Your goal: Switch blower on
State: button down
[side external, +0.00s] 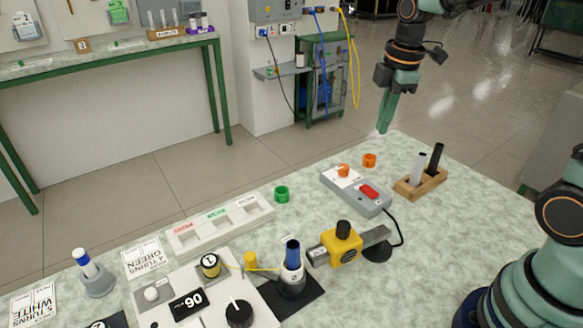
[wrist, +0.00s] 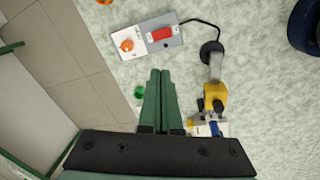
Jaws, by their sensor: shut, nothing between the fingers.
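A grey control box (side external: 357,191) lies on the table with an orange knob (side external: 343,171) on a white panel and a red rocker switch (side external: 369,191). In the wrist view the box (wrist: 178,42), knob (wrist: 127,45) and red switch (wrist: 159,33) lie just beyond my fingertips. A black cable (side external: 400,230) runs from the box to a yellow unit with a black knob (side external: 342,246) and a grey tube (side external: 375,244), which may be the blower. My gripper (side external: 383,130) is shut and empty, raised above the table's far edge, apart from the box. I cannot tell the rocker's position.
A wooden holder (side external: 420,186) with a white and a black rod stands right of the box. An orange ring (side external: 369,160) and a green ring (side external: 282,193) lie nearby. A blue-topped rod (side external: 292,254) stands in front. A three-slot tray (side external: 221,224) is at left.

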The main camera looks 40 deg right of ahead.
aim_at(367, 188)
jog(key=w+f+n, duration=0.1)
jog(key=w+d+f+n+g, duration=0.1)
jog(key=n, duration=0.1)
jog(key=w+d+f+n, duration=0.1)
jog(key=shift+f+n, duration=0.25)
jog(key=shift+n, duration=0.05)
jog(key=shift+s+f, duration=0.1)
notch_tip(367, 188, down, 14)
jog(key=shift+r, duration=0.1)
dwell(0.5)
jog(key=shift+f, duration=0.2)
jog(key=shift+g, duration=0.3)
jog(key=shift+s+r, duration=0.2)
jog(key=shift+s, duration=0.45)
jog(key=shift+r, duration=0.1)
